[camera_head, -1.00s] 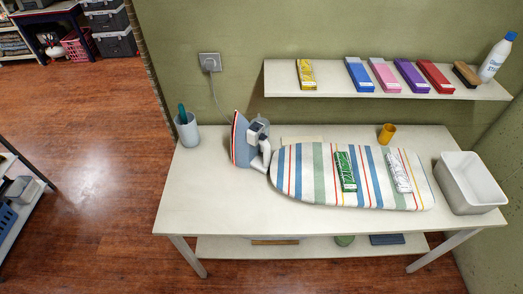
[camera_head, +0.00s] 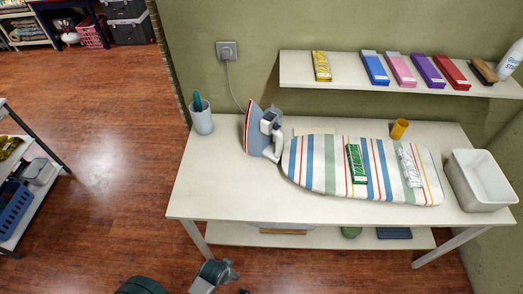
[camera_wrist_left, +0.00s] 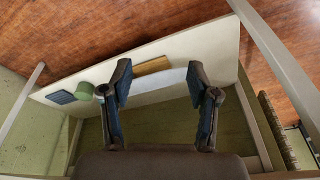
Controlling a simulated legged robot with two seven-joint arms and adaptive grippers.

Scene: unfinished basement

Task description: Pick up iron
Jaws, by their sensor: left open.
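The iron (camera_head: 262,132) stands on the table (camera_head: 232,199), its soleplate facing left and its grey and white body to the right. It is at the left end of the striped ironing board (camera_head: 323,172), and a cord runs behind it to the wall socket. My left gripper (camera_wrist_left: 163,82) is open and empty in the left wrist view, with the table's lower shelf (camera_wrist_left: 215,48) beyond its fingers. The iron is not visible in that view. In the head view, part of my arm shows at the bottom edge, well short of the table. My right gripper is not in view.
A green box (camera_head: 356,164) and a white box (camera_head: 409,165) lie on the board. A wall shelf (camera_head: 293,74) with several boxes overhangs the back. Open floor lies left.

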